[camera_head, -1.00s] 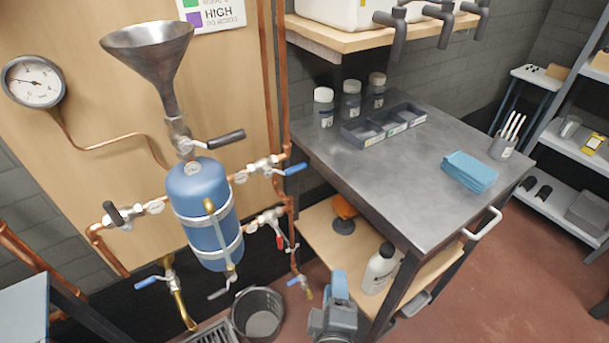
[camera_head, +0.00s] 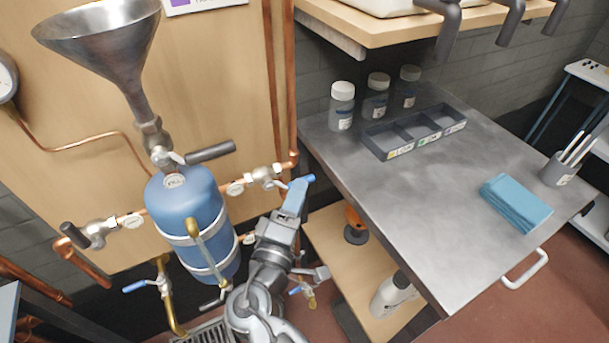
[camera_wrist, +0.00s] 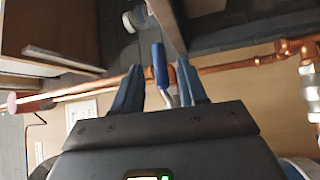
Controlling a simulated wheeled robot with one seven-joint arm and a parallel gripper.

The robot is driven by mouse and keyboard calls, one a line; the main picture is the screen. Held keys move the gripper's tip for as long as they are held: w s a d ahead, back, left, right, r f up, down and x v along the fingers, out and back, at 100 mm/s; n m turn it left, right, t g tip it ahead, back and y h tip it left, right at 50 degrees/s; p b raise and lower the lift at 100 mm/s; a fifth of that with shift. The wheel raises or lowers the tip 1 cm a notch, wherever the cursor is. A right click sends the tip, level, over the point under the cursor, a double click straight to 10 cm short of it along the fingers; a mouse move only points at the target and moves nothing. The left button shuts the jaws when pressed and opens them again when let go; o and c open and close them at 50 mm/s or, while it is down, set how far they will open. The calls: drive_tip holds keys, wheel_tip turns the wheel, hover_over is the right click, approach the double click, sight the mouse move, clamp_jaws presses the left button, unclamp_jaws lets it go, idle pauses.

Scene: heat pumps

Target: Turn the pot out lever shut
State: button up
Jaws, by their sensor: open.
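The blue pot (camera_head: 175,205) stands upright against the wooden panel, with a metal funnel above it. On the pipe to its right is a valve (camera_head: 263,173) with a round tag too small to read. Its blue-handled lever (camera_head: 308,179) points right, slightly up, partly hidden by my gripper (camera_head: 297,188). In the wrist view, the blue lever grip (camera_wrist: 159,64) stands between the two blue fingers of my gripper (camera_wrist: 159,80). The fingers are open, with gaps visible beside the grip. I cannot tell by its tag whether this is the pot out lever.
A dark-handled valve (camera_head: 208,153) is above the pot, another (camera_head: 92,232) at its left. A blue-handled tap (camera_head: 150,285) is lower left. The steel bench (camera_head: 400,200) stands close on the right, with jars, a tray and blue cloth.

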drive_tip(key=shift+x, duration=2.1)
clamp_jaws()
